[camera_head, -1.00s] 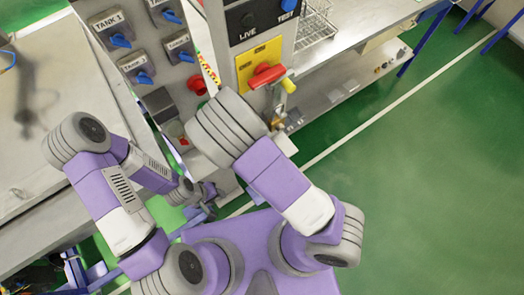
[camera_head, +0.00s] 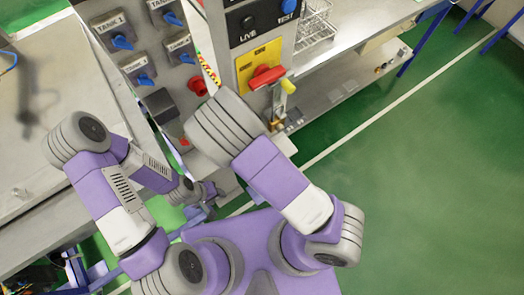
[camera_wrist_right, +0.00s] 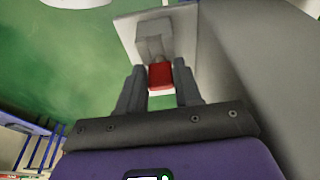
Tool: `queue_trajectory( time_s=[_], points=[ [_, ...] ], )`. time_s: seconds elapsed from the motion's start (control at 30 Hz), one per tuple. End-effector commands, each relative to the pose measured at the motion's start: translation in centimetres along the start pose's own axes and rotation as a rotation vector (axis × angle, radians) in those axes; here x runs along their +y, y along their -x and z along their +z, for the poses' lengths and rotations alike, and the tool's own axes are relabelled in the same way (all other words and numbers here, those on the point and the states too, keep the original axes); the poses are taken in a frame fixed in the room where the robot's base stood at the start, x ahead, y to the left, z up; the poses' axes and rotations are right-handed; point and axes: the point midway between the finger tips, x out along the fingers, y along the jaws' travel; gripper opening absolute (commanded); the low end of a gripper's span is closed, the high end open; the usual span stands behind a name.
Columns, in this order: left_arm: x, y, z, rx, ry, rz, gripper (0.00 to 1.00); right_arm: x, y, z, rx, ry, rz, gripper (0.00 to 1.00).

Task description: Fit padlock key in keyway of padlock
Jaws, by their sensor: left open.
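My right gripper (camera_wrist_right: 160,78) has its two grey fingers close on either side of a small red piece (camera_wrist_right: 160,77) with a pale lower edge. This may be the padlock key's head, but its shaft is not visible. Just beyond it is a grey block (camera_wrist_right: 154,40) on a pale plate; I cannot tell whether they touch. My left gripper (camera_head: 208,192) is open, low beside the panel stand, and looks empty.
The panel carries a red rotary switch (camera_head: 266,76) on a yellow plate (camera_head: 259,62) and several blue tank knobs (camera_head: 122,42). A grey bench (camera_head: 30,175) stands at left, a shelf (camera_head: 345,92) at right. The green floor (camera_head: 430,190) at right is clear.

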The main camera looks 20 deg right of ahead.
Motion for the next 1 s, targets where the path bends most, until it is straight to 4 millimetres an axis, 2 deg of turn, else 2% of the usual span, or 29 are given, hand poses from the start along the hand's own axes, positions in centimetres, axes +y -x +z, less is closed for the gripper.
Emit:
queue_trajectory(
  time_s=[0.03, 0.1, 0.13, 0.33, 1.0],
  points=[
    [0.0, 0.0, 0.0, 0.0, 0.0, 0.0, 0.43, 0.0, 0.0, 0.0, 0.0, 0.0, 0.0, 0.16],
    [0.0, 0.0, 0.0, 0.0, 0.0, 0.0, 0.43, 0.0, 0.0, 0.0, 0.0, 0.0, 0.0, 0.05],
    [0.0, 0.0, 0.0, 0.0, 0.0, 0.0, 0.43, 0.0, 0.0, 0.0, 0.0, 0.0, 0.0, 0.04],
    [0.2, 0.5, 0.0, 0.0, 0.0, 0.0, 0.43, 0.0, 0.5, -0.1, 0.0, 0.0, 0.0, 0.04],
    [1.6, 4.2, 0.2, 0.0, 0.0, 0.0, 0.43, 0.0, 4.4, -1.1, 0.0, 0.0, 0.0, 0.04]
  ],
)
